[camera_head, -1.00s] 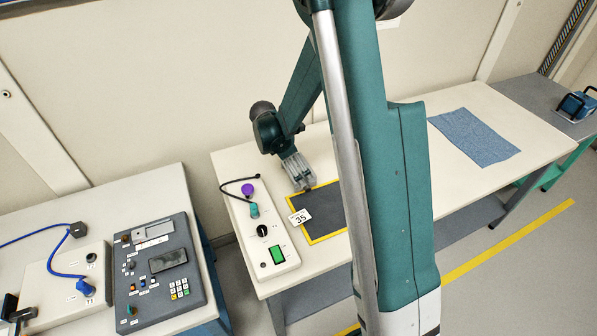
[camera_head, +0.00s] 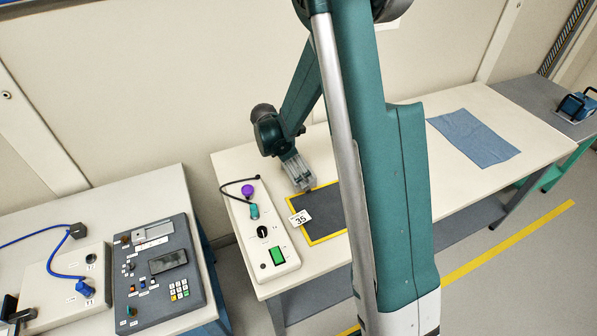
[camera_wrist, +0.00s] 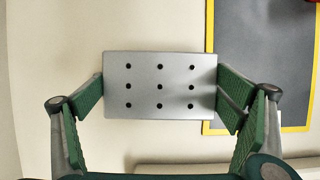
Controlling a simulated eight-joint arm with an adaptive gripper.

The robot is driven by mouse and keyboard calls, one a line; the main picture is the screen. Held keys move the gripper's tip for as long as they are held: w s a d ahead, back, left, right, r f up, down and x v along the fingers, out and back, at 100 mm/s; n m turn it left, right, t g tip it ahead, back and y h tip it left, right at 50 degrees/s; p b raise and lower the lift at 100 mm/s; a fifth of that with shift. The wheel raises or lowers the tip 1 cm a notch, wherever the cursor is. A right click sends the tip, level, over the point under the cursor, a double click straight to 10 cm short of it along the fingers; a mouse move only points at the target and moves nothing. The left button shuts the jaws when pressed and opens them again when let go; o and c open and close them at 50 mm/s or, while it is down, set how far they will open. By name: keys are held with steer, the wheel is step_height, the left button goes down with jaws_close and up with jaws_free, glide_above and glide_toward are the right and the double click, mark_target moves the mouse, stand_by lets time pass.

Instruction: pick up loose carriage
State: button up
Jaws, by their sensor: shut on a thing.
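The loose carriage (camera_wrist: 160,70) is a flat grey rectangular plate with rows of small dark holes, seen in the wrist view. In the head view my gripper (camera_head: 297,173) points down over the pale bench, at the upper left corner of the yellow-edged mat. The carriage cannot be made out clearly there. I cannot tell whether it rests on the bench or hangs just above it.
The dark mat with a yellow border (camera_head: 324,214) lies right of my gripper, with a card marked 35 (camera_head: 300,217) at its left edge. A white control box (camera_head: 277,254) with a green button stands to the left. A blue cloth (camera_head: 472,138) lies farther right.

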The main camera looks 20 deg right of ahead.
steer(key=shift+r, duration=0.1)
steer(key=shift+r+p, duration=0.75)
steer(key=shift+r, duration=4.15)
